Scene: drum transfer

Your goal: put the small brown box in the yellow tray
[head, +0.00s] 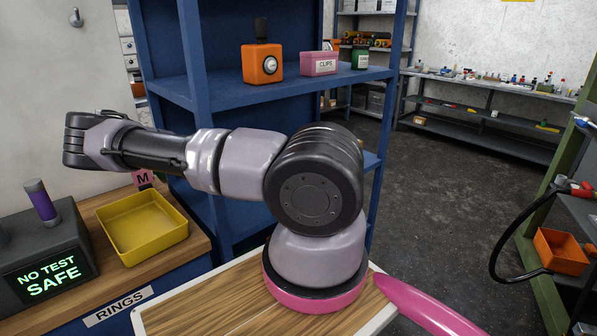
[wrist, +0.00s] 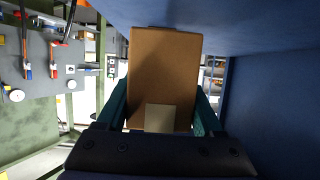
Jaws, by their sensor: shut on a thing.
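The small brown box (wrist: 165,75) fills the middle of the wrist view, with a lighter tan patch low on its near face. My gripper (wrist: 160,108) is shut on it, one dark green finger along each side. The yellow tray (head: 142,238) lies on the wooden counter at the left of the head view and looks empty. My gripper and the box do not show in the head view. The tray does not show in the wrist view.
Blue shelf panels (wrist: 276,105) lie close above and right of the box.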

